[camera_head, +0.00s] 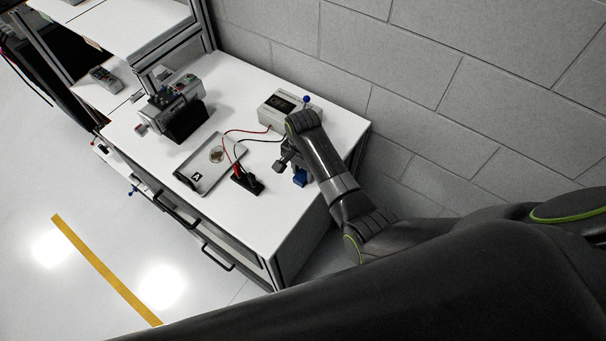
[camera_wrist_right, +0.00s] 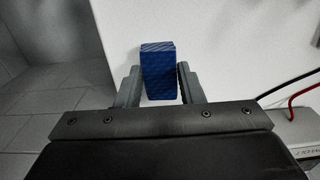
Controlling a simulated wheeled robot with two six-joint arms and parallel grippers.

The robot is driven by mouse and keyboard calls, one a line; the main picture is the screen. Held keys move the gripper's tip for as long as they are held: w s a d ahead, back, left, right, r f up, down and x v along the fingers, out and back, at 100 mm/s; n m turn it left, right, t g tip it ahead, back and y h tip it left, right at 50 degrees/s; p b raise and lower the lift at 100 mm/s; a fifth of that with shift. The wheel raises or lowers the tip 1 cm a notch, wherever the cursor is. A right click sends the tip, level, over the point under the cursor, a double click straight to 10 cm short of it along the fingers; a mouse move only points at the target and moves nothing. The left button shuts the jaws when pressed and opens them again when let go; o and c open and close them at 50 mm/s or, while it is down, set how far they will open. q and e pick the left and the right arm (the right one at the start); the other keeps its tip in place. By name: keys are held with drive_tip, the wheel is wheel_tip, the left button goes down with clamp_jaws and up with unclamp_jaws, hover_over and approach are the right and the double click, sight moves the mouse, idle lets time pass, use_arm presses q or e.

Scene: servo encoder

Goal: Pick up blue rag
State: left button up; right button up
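The blue rag (camera_wrist_right: 160,72) is a folded, box-like block in the right wrist view, lying between the two fingers of my right gripper (camera_wrist_right: 161,84). A small gap shows at each finger, so the gripper looks open around it. In the head view the blue rag (camera_head: 300,177) is on the white table near its right edge, partly hidden by my right arm. My right gripper (camera_head: 289,164) is over it there, with the fingers partly hidden. My left gripper is not in view.
The white table (camera_head: 257,218) carries a grey tray (camera_head: 203,180), a black stand with red and black leads (camera_head: 247,183), a white power box (camera_head: 284,108) and a vise-like device (camera_head: 178,105). A block wall (camera_head: 420,110) stands close behind.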

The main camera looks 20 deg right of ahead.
sight(303, 173)
drive_tip(key=shift+c, duration=1.3)
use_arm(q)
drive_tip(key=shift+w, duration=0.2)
use_arm(e)
drive_tip(key=shift+f, duration=0.1)
drive_tip(key=shift+c, duration=0.3)
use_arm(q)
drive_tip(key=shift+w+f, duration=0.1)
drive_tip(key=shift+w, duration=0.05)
